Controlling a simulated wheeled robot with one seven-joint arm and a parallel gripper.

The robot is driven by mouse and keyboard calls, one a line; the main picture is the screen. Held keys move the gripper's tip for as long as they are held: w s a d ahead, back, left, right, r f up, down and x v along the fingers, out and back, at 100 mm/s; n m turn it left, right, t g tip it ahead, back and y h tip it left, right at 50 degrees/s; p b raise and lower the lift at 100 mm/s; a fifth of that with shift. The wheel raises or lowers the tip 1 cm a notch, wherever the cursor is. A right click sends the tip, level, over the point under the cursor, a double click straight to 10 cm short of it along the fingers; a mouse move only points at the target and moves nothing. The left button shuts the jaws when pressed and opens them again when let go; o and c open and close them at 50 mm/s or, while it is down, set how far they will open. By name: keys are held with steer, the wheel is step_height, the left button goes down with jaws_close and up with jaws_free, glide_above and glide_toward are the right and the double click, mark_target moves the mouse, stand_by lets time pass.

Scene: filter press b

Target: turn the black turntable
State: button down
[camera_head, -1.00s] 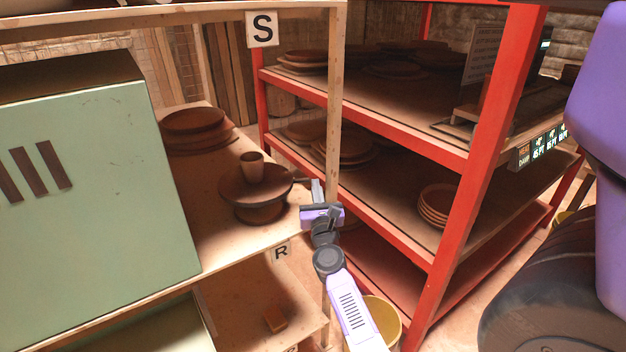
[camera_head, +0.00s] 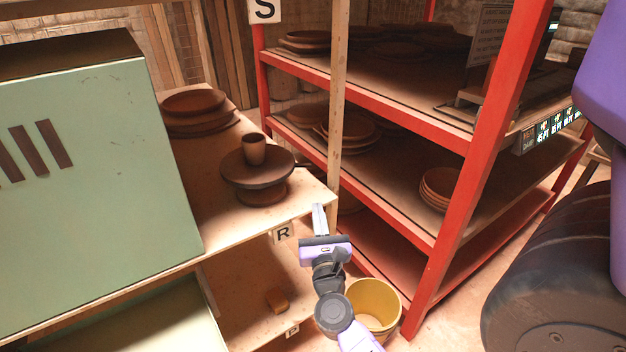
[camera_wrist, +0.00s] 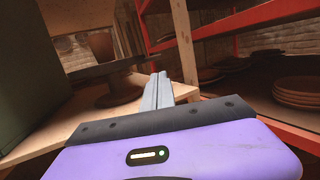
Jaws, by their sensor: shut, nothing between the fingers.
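The black turntable (camera_head: 257,168) looks dark brown and stands on the wooden shelf, right of the green cabinet. A brown cup (camera_head: 254,149) stands upright on its round top. A short handle-like piece (camera_head: 302,163) sticks out at its right side. My gripper (camera_head: 319,207) is shut and empty, in front of the shelf's front right corner, lower and nearer than the turntable and apart from it. In the wrist view, the shut fingers (camera_wrist: 157,90) point toward the shelf edge, with the turntable's base (camera_wrist: 121,86) left of them. The turntable's top is seen nearly edge-on there.
A wooden post (camera_head: 337,110) rises at the shelf's right corner. A red rack (camera_head: 400,118) with stacked plates stands behind and to the right. A green cabinet (camera_head: 90,160) fills the left. A yellow bucket (camera_head: 375,300) stands below my arm.

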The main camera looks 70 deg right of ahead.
steer(key=p+x, duration=0.2)
steer(key=x, duration=1.1)
steer(key=shift+d, duration=0.55)
steer(key=d+b, duration=0.1)
steer(key=d, duration=0.1)
steer(key=w+d+b, duration=0.1)
steer(key=d, duration=0.1)
steer(key=w+d+b, duration=0.1)
steer(key=d, duration=0.1)
steer(key=shift+w+f, duration=0.15)
steer(key=shift+f, duration=0.05)
steer(key=shift+w+d+r+n+t+y+b, duration=0.1)
steer(key=shift+w+d+n+t+y+b, duration=0.15)
steer(key=shift+t, duration=0.2)
steer(key=shift+w+d+r+n+t+y+b, duration=0.15)
steer(key=shift+w+n+t+y, duration=0.1)
steer(key=shift+n+t, duration=0.15)
steer(key=shift+s, duration=0.1)
steer(key=shift+v, duration=3.95)
